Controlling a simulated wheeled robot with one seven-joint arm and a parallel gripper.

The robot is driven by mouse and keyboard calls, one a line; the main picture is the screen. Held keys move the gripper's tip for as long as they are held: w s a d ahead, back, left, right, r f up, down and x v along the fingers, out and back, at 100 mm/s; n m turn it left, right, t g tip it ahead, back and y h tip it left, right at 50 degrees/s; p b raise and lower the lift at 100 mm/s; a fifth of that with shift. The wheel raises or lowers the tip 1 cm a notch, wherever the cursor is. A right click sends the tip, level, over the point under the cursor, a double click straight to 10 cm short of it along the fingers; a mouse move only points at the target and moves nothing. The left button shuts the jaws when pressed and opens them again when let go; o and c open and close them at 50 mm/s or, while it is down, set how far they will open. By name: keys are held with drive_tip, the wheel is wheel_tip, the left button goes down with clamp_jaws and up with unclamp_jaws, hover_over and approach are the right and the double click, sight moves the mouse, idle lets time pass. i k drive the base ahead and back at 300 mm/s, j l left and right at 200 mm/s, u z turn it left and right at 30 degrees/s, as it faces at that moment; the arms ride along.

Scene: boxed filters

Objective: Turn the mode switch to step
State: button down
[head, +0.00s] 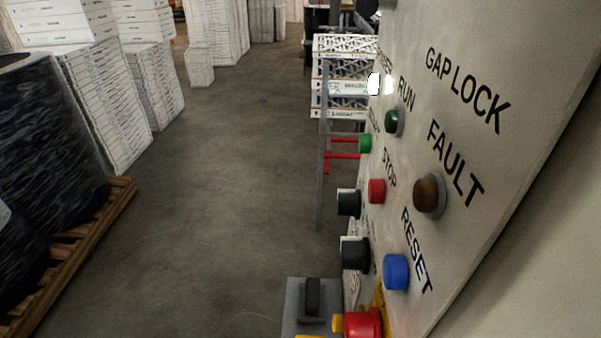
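A light grey control panel (470,150) stands at the right, seen at a steep slant. Two black knobs stick out from its far side, an upper one (349,203) and a lower one (354,253). Either could be the mode switch; their labels and pointer positions are hidden by the slant, and I cannot read the word "step" anywhere. My gripper is not in view.
The panel also bears a green button (365,143), red button (376,190), blue button (396,272), dark green lamp (394,122), amber lamp (429,195) and red mushroom button (363,323). A wrapped pallet (50,150) stands left. Open floor (220,180) lies between.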

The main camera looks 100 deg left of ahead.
sight(354, 252)
drive_tip(key=u, duration=1.65)
drive_tip(key=j+u, duration=0.5)
drive_tip(key=j, duration=0.25)
drive_tip(key=l+z, duration=0.25)
drive_tip(key=i+j, duration=0.05)
drive_tip(key=j, duration=0.05)
